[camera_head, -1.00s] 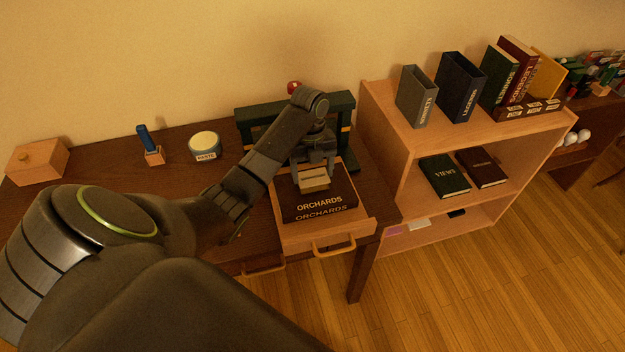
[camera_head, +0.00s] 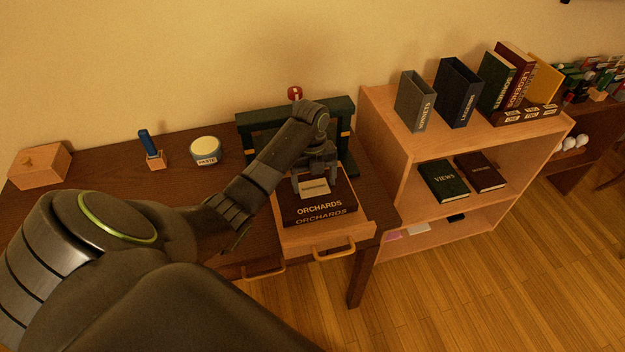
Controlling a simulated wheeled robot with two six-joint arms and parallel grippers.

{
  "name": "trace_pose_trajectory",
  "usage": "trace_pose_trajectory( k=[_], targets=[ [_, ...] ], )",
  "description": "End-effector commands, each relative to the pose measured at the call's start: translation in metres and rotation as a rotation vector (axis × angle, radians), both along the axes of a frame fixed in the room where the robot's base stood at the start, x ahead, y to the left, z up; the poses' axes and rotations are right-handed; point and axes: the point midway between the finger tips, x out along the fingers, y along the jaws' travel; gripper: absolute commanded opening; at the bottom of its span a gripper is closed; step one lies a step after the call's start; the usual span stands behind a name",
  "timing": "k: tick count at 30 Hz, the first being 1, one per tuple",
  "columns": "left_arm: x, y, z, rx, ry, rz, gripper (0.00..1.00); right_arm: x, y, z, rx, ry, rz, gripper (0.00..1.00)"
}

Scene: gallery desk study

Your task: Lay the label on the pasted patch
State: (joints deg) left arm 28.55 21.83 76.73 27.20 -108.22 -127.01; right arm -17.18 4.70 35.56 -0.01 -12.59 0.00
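The small pale label (camera_head: 314,187) lies flat, or nearly so, over the dark cover of the ORCHARDS book (camera_head: 320,208). My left gripper (camera_head: 315,181) reaches down over the book, its fingers spread at the label's two sides. It looks open, though any gap to the label is very small. The pasted patch cannot be made out; the label and gripper may cover it. My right gripper is out of view.
The book rests on a pale pulled-out drawer or board (camera_head: 362,222) with a handle. A dark green frame (camera_head: 255,125) stands behind. A blue-handled brush (camera_head: 148,145) and wooden box (camera_head: 40,166) are at left. A bookcase (camera_head: 408,165) borders the right.

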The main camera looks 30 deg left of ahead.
Motion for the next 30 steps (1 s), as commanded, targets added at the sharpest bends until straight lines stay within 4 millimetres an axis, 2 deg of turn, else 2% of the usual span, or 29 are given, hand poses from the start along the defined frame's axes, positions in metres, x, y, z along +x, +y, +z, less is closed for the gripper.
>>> trace_pose_trajectory(
  k=[1, 2, 19, 23, 26, 27, 30],
  targets=[
    [-0.010, -0.002, -0.015, -0.012, 0.031, 0.003, 0.90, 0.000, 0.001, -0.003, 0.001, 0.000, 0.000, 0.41],
    [-0.010, -0.002, -0.016, -0.012, 0.031, 0.003, 0.93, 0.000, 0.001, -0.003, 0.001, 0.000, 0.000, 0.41],
    [-0.010, -0.002, -0.011, -0.011, 0.034, 0.004, 0.93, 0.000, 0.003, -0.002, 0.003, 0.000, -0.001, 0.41],
    [-0.009, 0.000, 0.004, -0.009, 0.032, 0.004, 0.93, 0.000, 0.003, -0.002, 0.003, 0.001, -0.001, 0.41],
    [-0.006, 0.003, 0.027, -0.006, 0.027, 0.003, 0.93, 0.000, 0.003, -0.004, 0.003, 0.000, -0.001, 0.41],
    [-0.005, 0.004, 0.043, -0.006, 0.025, 0.003, 0.93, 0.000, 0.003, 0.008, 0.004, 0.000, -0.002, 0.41],
    [-0.004, 0.005, 0.064, -0.006, 0.028, 0.004, 0.93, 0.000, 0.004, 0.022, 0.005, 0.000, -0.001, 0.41]
  ],
)
